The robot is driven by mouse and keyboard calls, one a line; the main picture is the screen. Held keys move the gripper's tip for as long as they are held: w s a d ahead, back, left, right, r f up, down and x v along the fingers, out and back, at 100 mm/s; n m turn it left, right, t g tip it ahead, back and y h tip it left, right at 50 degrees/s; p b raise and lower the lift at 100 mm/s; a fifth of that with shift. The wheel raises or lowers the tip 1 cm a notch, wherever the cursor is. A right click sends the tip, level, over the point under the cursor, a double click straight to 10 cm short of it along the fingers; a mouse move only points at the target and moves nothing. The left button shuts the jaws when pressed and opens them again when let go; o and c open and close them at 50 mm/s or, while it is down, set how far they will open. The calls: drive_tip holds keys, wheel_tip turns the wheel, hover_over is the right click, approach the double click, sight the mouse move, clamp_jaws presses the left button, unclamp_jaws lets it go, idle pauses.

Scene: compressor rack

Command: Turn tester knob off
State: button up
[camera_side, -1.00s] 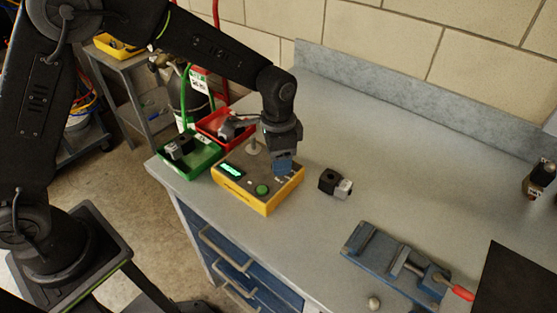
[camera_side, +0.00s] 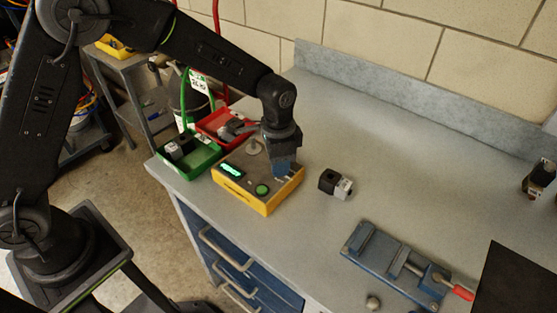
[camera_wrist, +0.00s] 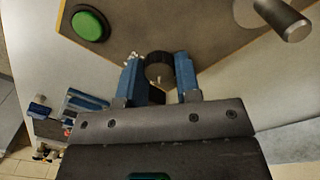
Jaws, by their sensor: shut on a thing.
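The yellow tester box (camera_side: 254,203) stands on the bench, with a lit green display (camera_side: 232,170) and a green button (camera_side: 262,190) on its grey top. In the wrist view the green button (camera_wrist: 88,25) is at the upper left. The round black tester knob (camera_wrist: 159,66) shows between the two blue fingers of my gripper (camera_wrist: 158,74). My gripper is shut on the knob. In the side view my gripper (camera_side: 284,172) points down at the right part of the tester top and hides the knob there.
A green bin (camera_side: 205,158) holding a part and a red bin (camera_side: 213,119) stand left of and behind the tester. A metal post (camera_side: 254,147) rises from the tester's top. A black-and-grey block (camera_side: 334,184) lies to the right, and a blue vise (camera_side: 385,257) is farther right.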

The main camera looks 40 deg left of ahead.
drive_tip(key=shift+n, duration=0.3)
drive_tip(key=n, duration=0.4)
drive_tip(key=shift+n, duration=0.3)
drive_tip(key=n, duration=0.4)
drive_tip(key=shift+n, duration=0.3)
idle(0.4)
drive_tip(key=o, duration=0.9)
drive_tip(key=r, duration=1.4)
drive_tip(key=shift+s+a, duration=0.1)
drive_tip(key=shift+a, duration=0.2)
